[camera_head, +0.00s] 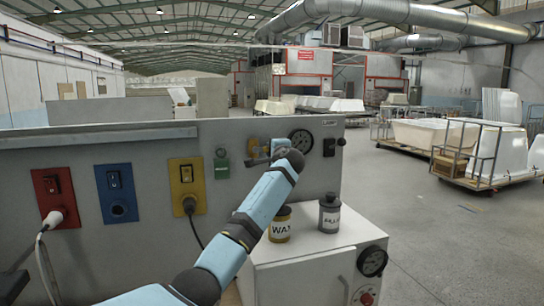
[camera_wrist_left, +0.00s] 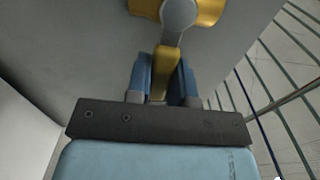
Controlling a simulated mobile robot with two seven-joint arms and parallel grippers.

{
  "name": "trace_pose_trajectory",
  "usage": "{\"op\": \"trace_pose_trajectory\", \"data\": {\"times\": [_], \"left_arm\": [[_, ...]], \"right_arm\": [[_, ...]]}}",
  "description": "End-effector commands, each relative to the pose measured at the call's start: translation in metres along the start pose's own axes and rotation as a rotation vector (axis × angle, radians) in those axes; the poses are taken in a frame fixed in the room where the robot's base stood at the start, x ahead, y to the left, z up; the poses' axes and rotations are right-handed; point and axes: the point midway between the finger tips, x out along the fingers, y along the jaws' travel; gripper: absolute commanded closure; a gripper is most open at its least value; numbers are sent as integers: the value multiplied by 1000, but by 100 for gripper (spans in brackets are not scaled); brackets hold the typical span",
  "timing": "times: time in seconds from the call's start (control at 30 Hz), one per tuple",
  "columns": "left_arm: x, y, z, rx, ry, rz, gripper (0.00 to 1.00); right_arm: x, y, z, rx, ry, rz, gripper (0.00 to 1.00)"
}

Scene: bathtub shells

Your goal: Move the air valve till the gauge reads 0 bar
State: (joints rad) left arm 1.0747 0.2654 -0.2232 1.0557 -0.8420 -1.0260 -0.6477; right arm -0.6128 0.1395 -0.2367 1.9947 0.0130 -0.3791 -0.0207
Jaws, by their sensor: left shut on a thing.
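The air valve shows in the left wrist view as a yellow lever (camera_wrist_left: 168,62) below a round grey hub (camera_wrist_left: 179,12) with yellow parts beside it. My left gripper (camera_wrist_left: 162,85) is shut on this lever, with one blue finger on each side. In the head view my left arm reaches up to the panel, and its end hides much of the valve (camera_head: 255,152). The round pressure gauge (camera_head: 301,141) is just right of the valve, partly covered by my arm; its needle is too small to read. My right gripper is not in view.
The grey panel (camera_head: 120,150) also carries red (camera_head: 56,198), blue (camera_head: 117,193) and yellow (camera_head: 188,186) switch boxes, with cables at the red and yellow ones. A wax tin (camera_head: 280,226) and a grey container (camera_head: 329,214) stand on the white cabinet (camera_head: 300,245).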

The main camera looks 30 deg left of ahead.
Motion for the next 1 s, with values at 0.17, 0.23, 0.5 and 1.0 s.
{"op": "trace_pose_trajectory", "data": {"times": [0.17,0.23,0.5,1.0], "left_arm": [[0,-3,1,1,1,-4,67],[0,-3,1,2,1,-4,53],[0,-2,0,3,1,-2,53],[-86,2,0,0,3,-3,53]], "right_arm": [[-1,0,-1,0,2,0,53],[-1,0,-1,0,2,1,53],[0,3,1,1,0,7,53],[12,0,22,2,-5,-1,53]]}}
